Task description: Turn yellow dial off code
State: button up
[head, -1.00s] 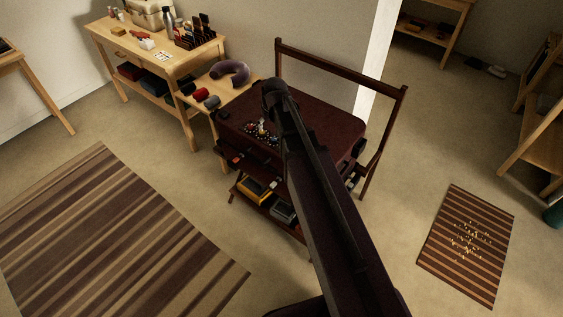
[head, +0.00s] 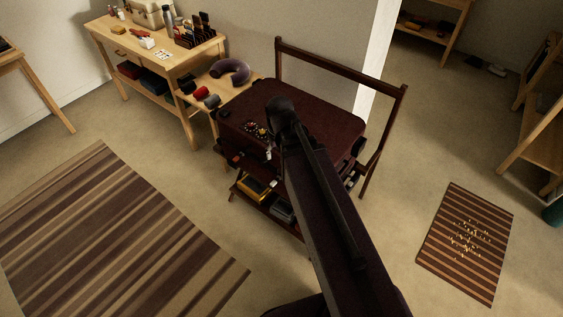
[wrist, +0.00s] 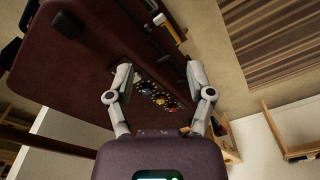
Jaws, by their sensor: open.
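A dark maroon suitcase (head: 327,107) lies flat on a stand, and it fills much of the wrist view (wrist: 68,65). A cluster of small coloured dials (head: 255,128) is on its front part, and it also shows in the wrist view (wrist: 158,96), with red, yellow and blue spots. A small yellow dial (wrist: 147,92) seems to be among them, but its setting is too small to read. My gripper (wrist: 160,72) is open and empty, its two grey fingers on either side of the dial cluster in the picture. Whether they touch the suitcase, I cannot tell. My arm partly covers the suitcase in the head view.
The suitcase stand has a tall dark frame (head: 340,66) behind and a lower shelf with a yellow item (head: 252,187). A wooden table (head: 184,58) and a low bench with a neck pillow (head: 231,72) stand to the left.

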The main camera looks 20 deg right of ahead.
jog(key=shift+g, duration=0.5)
jog(key=shift+s+a+r, duration=0.1)
jog(key=shift+s, duration=2.1)
jog(key=shift+s, duration=0.15)
